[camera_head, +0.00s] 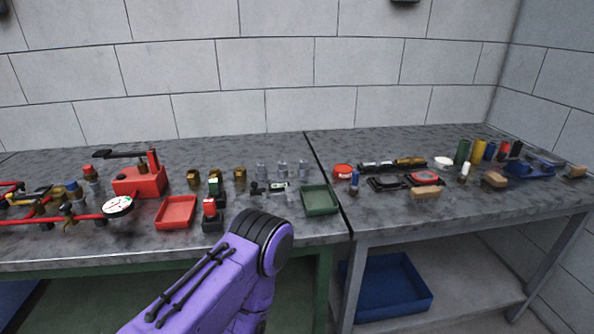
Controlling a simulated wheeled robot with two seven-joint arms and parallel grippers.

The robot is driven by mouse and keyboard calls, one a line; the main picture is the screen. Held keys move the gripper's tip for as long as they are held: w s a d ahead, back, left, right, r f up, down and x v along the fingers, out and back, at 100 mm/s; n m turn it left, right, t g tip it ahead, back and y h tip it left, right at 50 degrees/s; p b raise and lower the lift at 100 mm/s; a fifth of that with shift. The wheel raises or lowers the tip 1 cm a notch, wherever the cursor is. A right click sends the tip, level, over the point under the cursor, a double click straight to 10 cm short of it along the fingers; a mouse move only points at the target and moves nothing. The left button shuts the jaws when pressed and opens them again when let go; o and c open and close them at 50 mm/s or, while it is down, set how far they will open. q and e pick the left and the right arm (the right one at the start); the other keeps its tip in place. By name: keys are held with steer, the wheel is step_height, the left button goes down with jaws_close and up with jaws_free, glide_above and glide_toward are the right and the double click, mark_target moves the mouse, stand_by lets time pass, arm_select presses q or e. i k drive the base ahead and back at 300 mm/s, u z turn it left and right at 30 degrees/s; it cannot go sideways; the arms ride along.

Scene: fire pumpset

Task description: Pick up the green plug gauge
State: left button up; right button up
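A small green piece (214,185), which looks like the green plug gauge, stands upright in a dark holder on the left table (290,227). A similar red piece (209,207) stands in a dark holder just in front of it. My purple arm comes in from the bottom left, and its black-ringed joint is in front of the table's front edge, to the right of and nearer than the green piece. Neither gripper can be made out in this view. Nothing is seen touching the green piece.
A red tray (176,212) lies left of the holders and a green tray (320,199) right. Brass fittings (240,176) stand behind, grey fittings (283,169) to the right. A red pump (140,180) and gauge (118,206) are left. A blue bin (388,288) is under the right table.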

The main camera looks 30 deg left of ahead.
mark_target(213, 184)
steer(key=z, duration=0.3)
steer(key=k, duration=0.5)
steer(key=u, duration=1.65)
